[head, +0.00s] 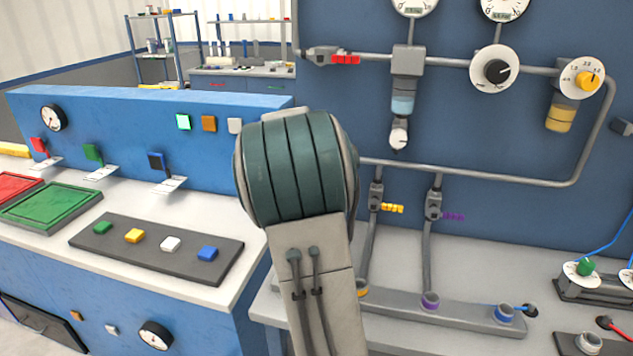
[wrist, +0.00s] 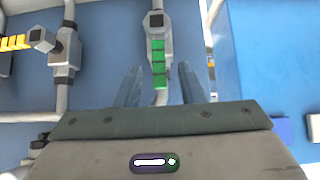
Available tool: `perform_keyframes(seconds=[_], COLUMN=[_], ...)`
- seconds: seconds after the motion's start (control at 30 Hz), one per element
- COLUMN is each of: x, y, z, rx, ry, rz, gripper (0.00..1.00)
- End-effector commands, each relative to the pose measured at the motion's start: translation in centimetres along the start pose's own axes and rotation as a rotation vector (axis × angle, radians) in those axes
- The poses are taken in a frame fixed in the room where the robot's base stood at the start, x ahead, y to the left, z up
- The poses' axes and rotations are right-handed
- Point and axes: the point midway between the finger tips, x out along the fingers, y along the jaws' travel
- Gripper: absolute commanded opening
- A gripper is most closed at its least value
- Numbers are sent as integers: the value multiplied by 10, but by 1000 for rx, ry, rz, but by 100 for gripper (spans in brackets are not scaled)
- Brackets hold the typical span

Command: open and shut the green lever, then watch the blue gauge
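The green lever (wrist: 158,62) is a segmented handle on a grey pipe valve in the wrist view. It lies along its pipe. My gripper (wrist: 160,85) is open, with one finger on each side of the lever. Whether either finger touches it I cannot tell. In the head view my arm hides this lever and my gripper. No gauge is clearly blue. White dial gauges sit on the blue console (head: 52,117), on the blue cabinet front (head: 155,335) and at the top of the blue wall panel (head: 414,6).
A yellow-handled valve (head: 392,208) and a purple-handled valve (head: 453,216) stand right of my arm. The yellow one also shows in the wrist view (wrist: 15,42). A red-handled valve (head: 345,59) is above. The left console carries a green switch (head: 93,153) and a button strip (head: 120,244).

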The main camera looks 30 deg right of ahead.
Motion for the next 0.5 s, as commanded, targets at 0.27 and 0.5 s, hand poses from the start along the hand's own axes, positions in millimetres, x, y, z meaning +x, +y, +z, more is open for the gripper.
perform_keyframes(seconds=[0.27,0.5], x=[-56,-92], y=[-1,-1], z=[0,0], rx=[0,-1], ry=[3,2], rz=[-5,-3], gripper=[35,35])
